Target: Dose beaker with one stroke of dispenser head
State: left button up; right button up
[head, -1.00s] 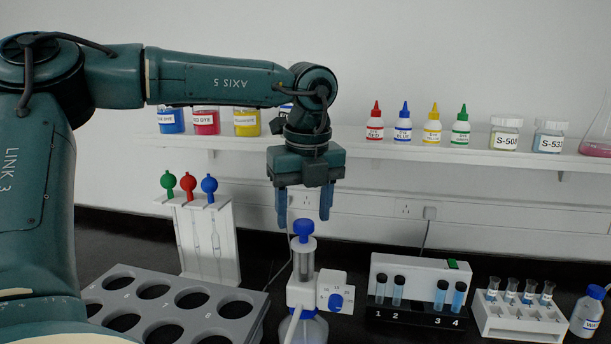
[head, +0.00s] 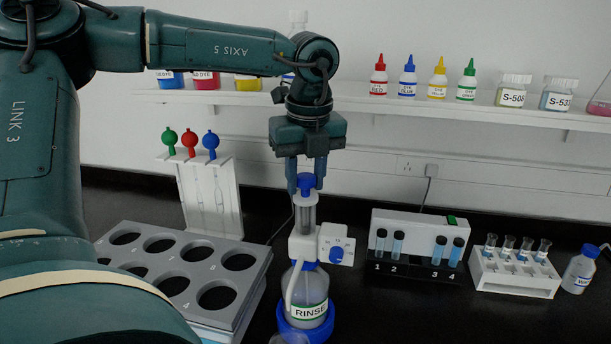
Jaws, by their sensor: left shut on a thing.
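My left gripper (head: 306,186) points straight down and is shut on the blue knob of the dispenser head (head: 306,182). The dispenser head (head: 304,246) has a clear barrel, a white body and a blue side dial. It stands upright on a clear bottle labelled RINSE (head: 309,294), which sits in a blue ring base (head: 307,328). A clear round rim, perhaps the beaker (head: 290,339), just shows at the bottom edge in front of the bottle; the rest of it is cut off. My right gripper is not in view.
A grey rack with round holes (head: 233,262) stands left of the bottle, with a pipette stand (head: 208,190) behind it. To the right are a cuvette holder (head: 418,226), a white tube rack (head: 514,280) and a blue-capped bottle (head: 580,270). A shelf with dye bottles (head: 408,78) runs behind.

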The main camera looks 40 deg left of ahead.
pick_arm(q)
jog(key=shift+c, duration=1.2)
